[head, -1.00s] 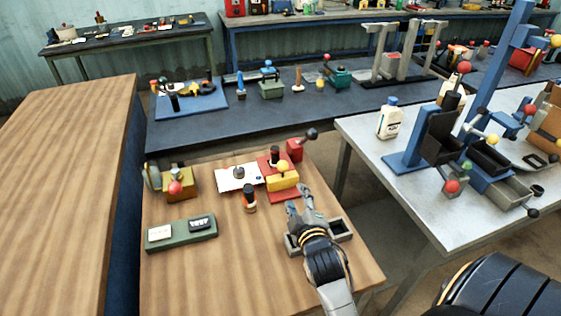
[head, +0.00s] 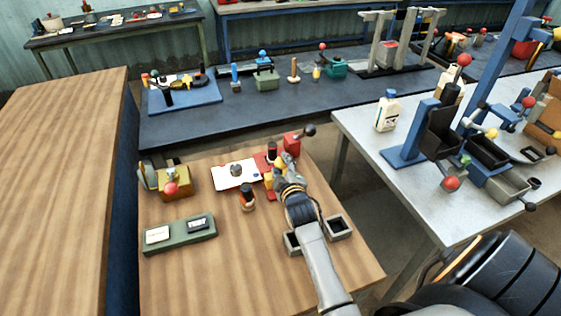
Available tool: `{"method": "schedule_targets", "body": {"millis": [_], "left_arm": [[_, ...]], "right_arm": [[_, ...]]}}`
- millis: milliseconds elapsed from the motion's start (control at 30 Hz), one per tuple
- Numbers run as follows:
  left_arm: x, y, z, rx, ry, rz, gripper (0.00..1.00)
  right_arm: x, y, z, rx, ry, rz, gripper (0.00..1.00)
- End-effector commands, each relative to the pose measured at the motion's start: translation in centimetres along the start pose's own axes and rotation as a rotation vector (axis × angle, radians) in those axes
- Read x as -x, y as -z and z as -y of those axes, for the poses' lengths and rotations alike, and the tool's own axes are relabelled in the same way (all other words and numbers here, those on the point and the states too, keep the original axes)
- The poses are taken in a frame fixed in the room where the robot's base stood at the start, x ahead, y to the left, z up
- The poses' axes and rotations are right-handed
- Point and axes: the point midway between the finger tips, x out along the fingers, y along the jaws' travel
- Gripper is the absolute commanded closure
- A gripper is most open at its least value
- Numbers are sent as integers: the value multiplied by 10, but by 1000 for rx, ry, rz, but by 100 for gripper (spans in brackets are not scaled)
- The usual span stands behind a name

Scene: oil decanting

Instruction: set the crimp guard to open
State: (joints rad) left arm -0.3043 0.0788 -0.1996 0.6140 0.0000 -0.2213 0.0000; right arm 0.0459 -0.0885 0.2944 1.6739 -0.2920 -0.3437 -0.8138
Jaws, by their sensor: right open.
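The crimp station on the near wooden table has a red base (head: 261,161) and a yellow part (head: 268,181), which I take for the crimp guard. My right gripper (head: 285,163) is open, at the right side of the yellow part, and hides much of it. I cannot tell whether they touch, or whether the guard is open. A red block (head: 292,143) with a black-knobbed lever stands just behind the gripper. My left gripper is not in view.
A green tray (head: 180,236) lies at front left. A grey two-pocket holder (head: 340,228) sits under my right forearm.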

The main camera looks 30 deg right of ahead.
Motion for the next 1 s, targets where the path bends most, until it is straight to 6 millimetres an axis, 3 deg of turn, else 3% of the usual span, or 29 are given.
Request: {"method": "schedule_targets", "body": {"millis": [167, 500, 567, 733, 1000], "left_arm": [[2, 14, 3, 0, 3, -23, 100], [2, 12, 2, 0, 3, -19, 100], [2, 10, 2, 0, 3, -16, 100], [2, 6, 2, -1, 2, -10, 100], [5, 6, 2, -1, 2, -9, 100]], "right_arm": [[-16, 0, 0, 0, 0, 1, 56], [-20, 0, 0, 0, 0, 0, 56], [-19, 0, 0, 0, 0, 0, 64], [-19, 0, 0, 0, 0, 0, 99], [-16, -1, 0, 0, 1, 1, 100]]}}
